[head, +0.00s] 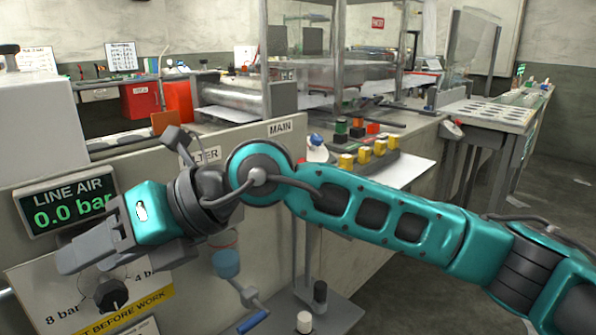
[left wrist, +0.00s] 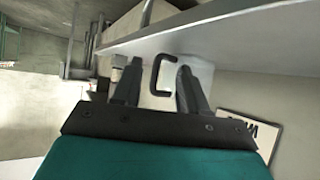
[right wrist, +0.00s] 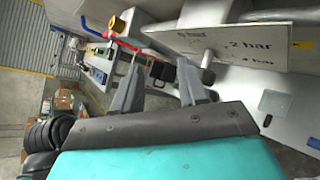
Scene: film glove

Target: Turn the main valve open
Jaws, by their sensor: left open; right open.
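A rod with a blue grip (head: 252,321) shows below my arm. My right gripper (head: 78,256) is open and empty, in front of the panel near the regulator knob (head: 110,294). In the right wrist view that knob (right wrist: 207,60) is beyond the fingers, with a red bar (right wrist: 130,45) farther left. My left gripper (left wrist: 158,72) is open, with a dark C-shaped handle (left wrist: 153,88) showing between its fingers; contact is unclear.
The LINE AIR display (head: 68,201) reads 0.0 bar. A blue filter bowl (head: 227,263) hangs below my right arm. Yellow blocks (head: 364,156) stand on the bench behind. Open floor (head: 540,205) lies to the right.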

